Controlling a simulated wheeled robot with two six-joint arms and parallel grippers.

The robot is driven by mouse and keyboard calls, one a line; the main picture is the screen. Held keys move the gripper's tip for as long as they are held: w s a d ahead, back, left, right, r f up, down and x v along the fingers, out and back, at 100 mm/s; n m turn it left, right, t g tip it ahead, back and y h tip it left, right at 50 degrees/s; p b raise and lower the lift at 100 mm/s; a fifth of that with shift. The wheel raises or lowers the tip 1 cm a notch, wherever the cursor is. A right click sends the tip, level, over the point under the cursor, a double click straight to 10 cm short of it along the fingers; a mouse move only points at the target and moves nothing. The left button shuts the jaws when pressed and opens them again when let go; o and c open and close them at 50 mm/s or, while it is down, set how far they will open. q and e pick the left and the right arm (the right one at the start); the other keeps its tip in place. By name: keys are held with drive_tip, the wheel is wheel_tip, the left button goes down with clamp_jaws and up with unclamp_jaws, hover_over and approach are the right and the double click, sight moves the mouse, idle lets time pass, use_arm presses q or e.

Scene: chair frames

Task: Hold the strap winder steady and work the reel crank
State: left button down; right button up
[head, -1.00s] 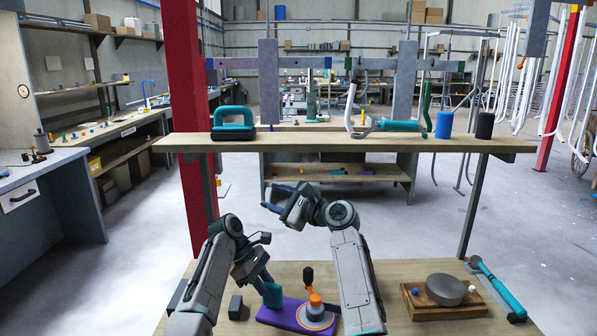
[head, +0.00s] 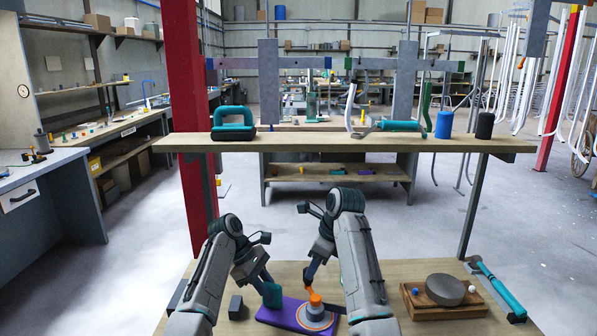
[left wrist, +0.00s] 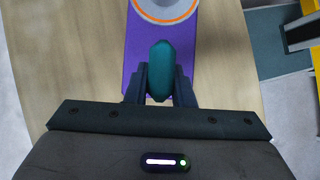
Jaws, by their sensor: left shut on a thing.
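The strap winder has a purple base (head: 275,316) lying on the bench. On it sits a round grey reel (head: 313,314) with an orange ring and an orange crank (head: 314,298). My left gripper (head: 268,286) is shut on the winder's teal grip (head: 273,297). The left wrist view shows the teal grip (left wrist: 161,70) between the two fingers, with the purple base (left wrist: 140,60) beyond. My right gripper (head: 309,283) points down at the crank. The crank's dark knob is hidden behind it, and I cannot tell whether its fingers are closed.
A small dark block (head: 235,307) stands left of the winder. To the right are a wooden board (head: 425,311) with a grey disc (head: 445,289) and a teal-handled tool (head: 498,288). A raised shelf (head: 345,144) crosses behind my arms.

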drive_tip(key=shift+x, duration=1.7)
drive_tip(key=shift+c, duration=0.2)
drive_tip(key=c, duration=0.7)
drive_tip(key=shift+o, duration=0.2)
drive_tip(key=s+a, duration=0.2)
drive_tip(key=a, duration=0.1)
drive_tip(key=shift+s, duration=0.25)
drive_tip(key=s, duration=0.5)
drive_tip(key=o, duration=0.9)
